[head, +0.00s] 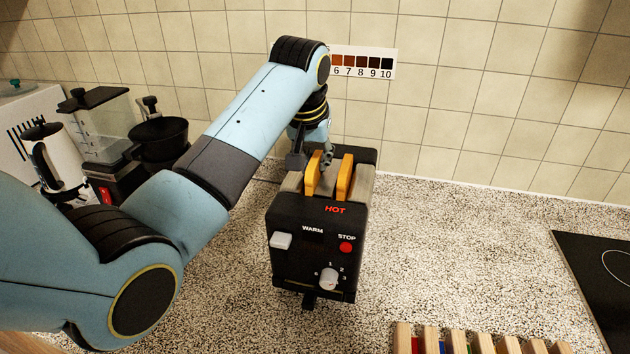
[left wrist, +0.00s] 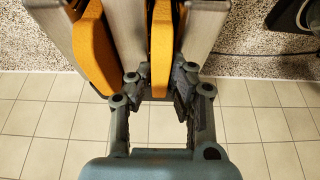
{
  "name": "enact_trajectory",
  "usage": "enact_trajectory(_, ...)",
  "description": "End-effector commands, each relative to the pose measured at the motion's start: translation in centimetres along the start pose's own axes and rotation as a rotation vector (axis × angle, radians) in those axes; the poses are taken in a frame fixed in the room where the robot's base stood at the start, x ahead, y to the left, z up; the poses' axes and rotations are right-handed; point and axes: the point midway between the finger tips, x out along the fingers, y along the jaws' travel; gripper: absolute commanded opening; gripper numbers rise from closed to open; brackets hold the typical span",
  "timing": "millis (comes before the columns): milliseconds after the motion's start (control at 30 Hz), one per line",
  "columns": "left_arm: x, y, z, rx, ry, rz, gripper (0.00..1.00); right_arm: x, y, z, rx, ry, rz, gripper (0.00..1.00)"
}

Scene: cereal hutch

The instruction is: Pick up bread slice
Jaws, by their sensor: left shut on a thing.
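Two golden-brown bread slices stand upright in the slots of a black toaster with a grey top (head: 315,225). In the head view the left slice (head: 313,178) and the right slice (head: 344,182) stick up out of it. My left gripper (head: 314,160) is at the back end of the left slice, one finger on each side. The left wrist view shows my left gripper (left wrist: 158,88) shut on this slice (left wrist: 161,45), with the other slice (left wrist: 95,50) beside it, outside the fingers. The lower parts of both slices are hidden inside the toaster. My right gripper is not in view.
A wooden slatted rack (head: 480,343) is at the front edge. A black cooktop (head: 600,270) lies at the right. A numbered shade chart (head: 362,64) is on the tiled wall. The counter right of the toaster is clear.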

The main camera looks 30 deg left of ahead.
Motion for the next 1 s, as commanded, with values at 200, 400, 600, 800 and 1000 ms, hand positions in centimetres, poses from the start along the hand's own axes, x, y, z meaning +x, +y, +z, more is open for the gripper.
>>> enact_trajectory(200,-0.2,0.0,-0.2,0.0,0.002,0.001,0.0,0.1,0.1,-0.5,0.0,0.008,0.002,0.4)
enact_trajectory(400,-3.0,0.1,-1.4,-0.001,0.006,0.002,0.0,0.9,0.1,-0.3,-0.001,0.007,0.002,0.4)
enact_trajectory(600,-6.9,0.0,-3.0,0.0,0.006,0.002,0.0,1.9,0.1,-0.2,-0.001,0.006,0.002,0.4)
enact_trajectory(800,-9.0,0.0,-3.8,0.0,0.001,0.0,0.0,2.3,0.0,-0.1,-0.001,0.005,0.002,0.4)
enact_trajectory(1000,-9.3,0.0,-3.9,0.0,0.0,0.0,0.0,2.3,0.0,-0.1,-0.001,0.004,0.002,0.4)
